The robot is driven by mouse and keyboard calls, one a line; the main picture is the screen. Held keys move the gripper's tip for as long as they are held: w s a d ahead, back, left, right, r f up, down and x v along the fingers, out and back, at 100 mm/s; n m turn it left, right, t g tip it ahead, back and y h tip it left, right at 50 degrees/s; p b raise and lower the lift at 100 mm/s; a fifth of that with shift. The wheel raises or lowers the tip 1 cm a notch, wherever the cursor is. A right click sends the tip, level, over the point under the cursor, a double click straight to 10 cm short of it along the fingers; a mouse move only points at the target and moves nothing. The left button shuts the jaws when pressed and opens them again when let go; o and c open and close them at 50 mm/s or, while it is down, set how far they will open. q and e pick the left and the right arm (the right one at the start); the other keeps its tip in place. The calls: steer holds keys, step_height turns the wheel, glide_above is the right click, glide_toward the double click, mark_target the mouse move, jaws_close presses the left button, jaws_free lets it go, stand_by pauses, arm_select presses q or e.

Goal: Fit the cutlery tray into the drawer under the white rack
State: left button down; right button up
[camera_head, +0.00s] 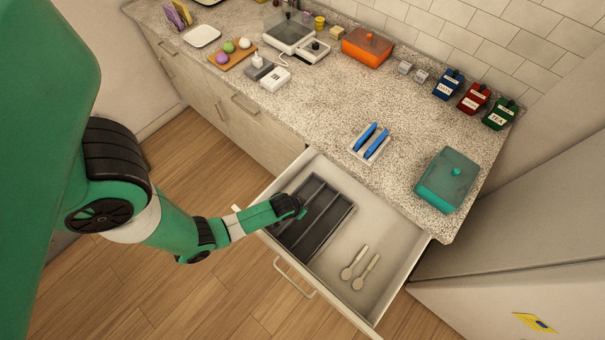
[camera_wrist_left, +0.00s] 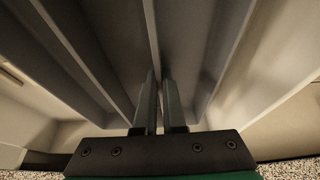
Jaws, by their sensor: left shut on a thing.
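The dark grey cutlery tray (camera_head: 318,232), with long compartments, is within the left part of the open drawer (camera_head: 398,236). I cannot tell whether it rests fully on the drawer floor. My left gripper (camera_head: 300,208) is at the tray's left side, shut on one of its dividers; the fingers (camera_wrist_left: 160,88) and the divider (camera_wrist_left: 149,35) also show in the left wrist view. The white rack (camera_head: 357,153) holds two blue things on the counter behind the drawer. My right gripper is not in view.
Two light spoons (camera_head: 366,272) lie on the drawer floor right of the tray. A teal lidded box (camera_head: 447,181) stands at the counter's right end. The drawer floor between tray and spoons is clear. A grey appliance (camera_head: 520,245) stands right of the drawer.

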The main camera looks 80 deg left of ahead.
arm_select(q)
steer(key=shift+f+b, duration=0.8)
steer(key=shift+f, duration=1.05)
steer(key=shift+f, duration=0.1)
steer(key=shift+f, duration=0.15)
steer(key=c, duration=1)
jaws_free()
steer(key=p+v, duration=0.7)
steer(key=v, duration=0.5)
steer(key=shift+w, duration=0.15)
steer(key=shift+r, duration=0.3)
steer(key=shift+f, duration=0.1)
